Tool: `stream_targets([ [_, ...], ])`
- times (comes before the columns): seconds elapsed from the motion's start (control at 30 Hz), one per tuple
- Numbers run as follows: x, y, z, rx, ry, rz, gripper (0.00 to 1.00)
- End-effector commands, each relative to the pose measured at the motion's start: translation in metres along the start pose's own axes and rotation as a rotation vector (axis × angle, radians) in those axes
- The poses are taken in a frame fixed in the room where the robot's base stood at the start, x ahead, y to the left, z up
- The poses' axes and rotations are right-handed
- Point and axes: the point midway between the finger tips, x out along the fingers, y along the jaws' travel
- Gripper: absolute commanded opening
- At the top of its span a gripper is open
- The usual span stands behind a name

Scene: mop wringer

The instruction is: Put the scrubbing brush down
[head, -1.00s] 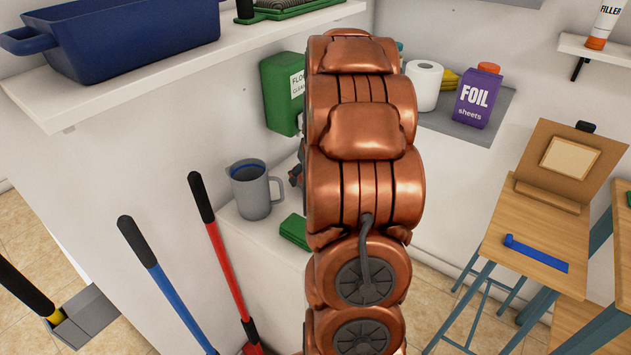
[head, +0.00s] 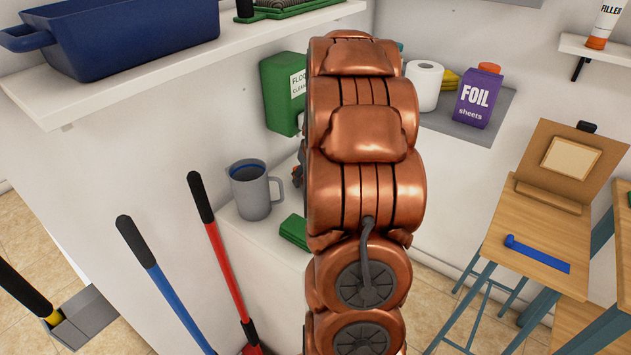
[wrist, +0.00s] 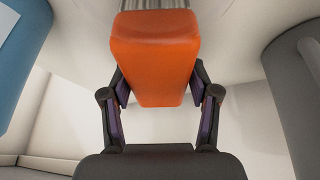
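In the wrist view an orange block (wrist: 154,62), which I take to be the scrubbing brush, sits between the fingers of my gripper (wrist: 160,98). The fingers press on its two sides, so my gripper is shut on it. In the head view my copper arm hides the brush and nearly all of my gripper, beside the white counter (head: 262,238).
A grey jug (head: 252,192), a green floor cleaner container (head: 282,95) and a green block (head: 294,231) are left of my arm. A paper roll (head: 424,85) and foil box (head: 476,97) are right. A shelf (head: 150,75) bears a blue tub (head: 130,38).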

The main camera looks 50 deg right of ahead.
Motion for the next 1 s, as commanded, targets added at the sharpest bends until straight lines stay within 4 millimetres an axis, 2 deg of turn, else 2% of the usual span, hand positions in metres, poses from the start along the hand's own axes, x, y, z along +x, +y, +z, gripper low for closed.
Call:
stream_targets([
  [0.07, 0.0, 0.0, 0.0, 0.0, 0.0, 0.0, 0.49],
  [0.43, 0.0, 0.0, 0.0, 0.0, 0.0, 0.0, 0.1],
  [0.87, -0.009, 0.001, -0.005, 0.001, 0.003, 0.001, 0.1],
  [1.0, -0.028, 0.001, -0.012, -0.001, 0.006, 0.003, 0.1],
])
